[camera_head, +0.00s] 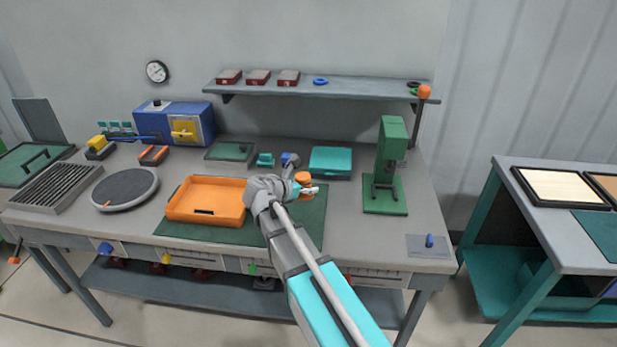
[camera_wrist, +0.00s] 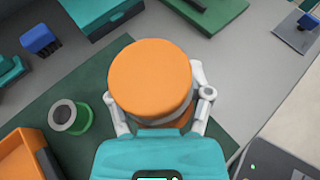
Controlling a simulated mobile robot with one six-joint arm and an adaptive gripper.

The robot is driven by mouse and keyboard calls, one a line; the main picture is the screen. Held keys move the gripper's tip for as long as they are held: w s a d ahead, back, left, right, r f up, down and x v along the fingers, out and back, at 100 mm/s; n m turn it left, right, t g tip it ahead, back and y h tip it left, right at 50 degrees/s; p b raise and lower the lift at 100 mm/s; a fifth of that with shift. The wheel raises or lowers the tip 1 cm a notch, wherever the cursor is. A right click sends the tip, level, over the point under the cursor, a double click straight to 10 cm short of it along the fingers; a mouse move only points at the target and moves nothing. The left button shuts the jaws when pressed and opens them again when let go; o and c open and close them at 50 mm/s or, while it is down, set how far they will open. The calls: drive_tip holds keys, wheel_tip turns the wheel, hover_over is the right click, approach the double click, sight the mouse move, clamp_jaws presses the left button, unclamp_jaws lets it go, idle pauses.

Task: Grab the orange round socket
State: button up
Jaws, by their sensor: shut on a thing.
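The orange round socket (camera_head: 303,178) has a flat round orange top, and it also shows large in the wrist view (camera_wrist: 150,80). My gripper (camera_head: 306,187) reaches over the workbench and is shut on the socket. In the wrist view its two grey fingers (camera_wrist: 161,112) press on the left and right sides of the socket. The socket's lower part is mostly hidden by its own top and the teal gripper body. I cannot tell whether its underside touches the green mat.
An orange tray (camera_wrist: 47,157) lies left of my gripper, with a green ring-shaped part (camera_wrist: 84,117) beside it. A teal box (camera_head: 330,162) and a green press (camera_head: 386,200) stand behind and right. Bare grey bench (camera_head: 345,215) lies right of the mat.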

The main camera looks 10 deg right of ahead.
sight(305, 198)
drive_tip(key=shift+s+a+r+p, duration=0.2)
drive_tip(key=shift+s+r, duration=0.1)
drive_tip(key=shift+s, duration=0.3)
drive_tip(key=shift+s+a+r+p, duration=0.2)
drive_tip(key=shift+s+r, duration=0.05)
drive_tip(key=shift+s, duration=0.35)
drive_tip(key=shift+s+a+r+p, duration=0.2)
drive_tip(key=shift+s+r, duration=0.1)
drive_tip(key=shift+s, duration=0.3)
